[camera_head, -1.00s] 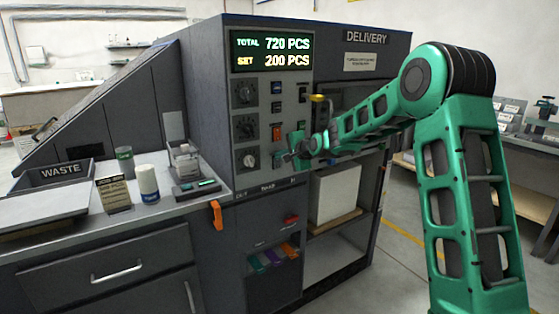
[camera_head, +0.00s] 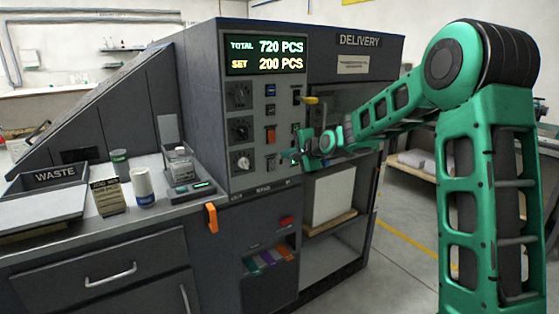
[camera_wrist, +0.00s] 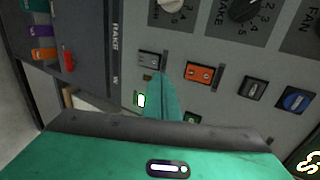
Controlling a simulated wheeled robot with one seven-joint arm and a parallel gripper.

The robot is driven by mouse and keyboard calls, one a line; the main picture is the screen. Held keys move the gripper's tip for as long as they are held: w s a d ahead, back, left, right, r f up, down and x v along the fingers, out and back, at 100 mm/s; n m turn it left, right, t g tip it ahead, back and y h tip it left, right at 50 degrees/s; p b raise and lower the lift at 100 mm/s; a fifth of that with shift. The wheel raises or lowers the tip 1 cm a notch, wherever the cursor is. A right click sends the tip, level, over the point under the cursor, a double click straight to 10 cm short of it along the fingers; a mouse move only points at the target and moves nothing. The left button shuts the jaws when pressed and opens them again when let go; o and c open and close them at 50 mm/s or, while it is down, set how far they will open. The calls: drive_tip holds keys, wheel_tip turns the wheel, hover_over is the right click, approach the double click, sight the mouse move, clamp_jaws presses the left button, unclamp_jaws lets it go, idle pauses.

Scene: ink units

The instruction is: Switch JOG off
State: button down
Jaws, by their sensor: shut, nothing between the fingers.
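The control panel (camera_head: 255,140) carries dials and two columns of small switches. No JOG label is readable. In the wrist view, which is turned sideways, a grey rocker (camera_wrist: 150,60), an orange rocker (camera_wrist: 199,74), a black switch (camera_wrist: 253,90) and a blue one (camera_wrist: 295,101) form a row. A green-lit switch (camera_wrist: 140,100) and a partly hidden green one (camera_wrist: 192,118) lie below. My gripper (camera_wrist: 163,82) is shut and empty, its tip over the panel between the two green switches and near the grey rocker. I cannot tell whether it touches. The head view shows my gripper (camera_head: 287,158) at the panel's lower right.
A yellow-topped part (camera_head: 310,100) sticks out just above my gripper. The display (camera_head: 266,54) reads TOTAL 720 and SET 200. An orange hook (camera_head: 211,218) hangs at the counter edge. Bottles and a card stand on the counter at left. Floor is open at right.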

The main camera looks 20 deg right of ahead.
drive_tip(key=s+d+r, duration=0.1)
drive_tip(key=s+r, duration=0.3)
drive_tip(key=shift+s+d, duration=0.15)
drive_tip(key=shift+s, duration=0.25)
drive_tip(key=shift+s, duration=0.1)
drive_tip(key=s+d+f+n+g+h, duration=0.2)
drive_tip(key=s+d+f, duration=0.15)
drive_tip(key=s, duration=0.55)
drive_tip(key=s+d+f+n+g+h, duration=0.1)
drive_tip(key=s+d+f+g, duration=0.1)
drive_tip(key=s+d, duration=0.45)
drive_tip(key=s+d+f+n+g+h, duration=0.2)
drive_tip(key=s+d+g, duration=0.1)
drive_tip(key=s, duration=0.8)
drive_tip(key=s+f+n+g, duration=0.1)
drive_tip(key=s+f+g, duration=0.1)
drive_tip(key=s, duration=1.1)
drive_tip(key=s+f+n+g+y, duration=0.1)
drive_tip(key=s+f+n+g, duration=0.1)
drive_tip(key=s, duration=1.2)
drive_tip(key=shift+s+d+f+g, duration=0.2)
drive_tip(key=shift+f+g, duration=0.4)
drive_tip(key=shift+g, duration=0.2)
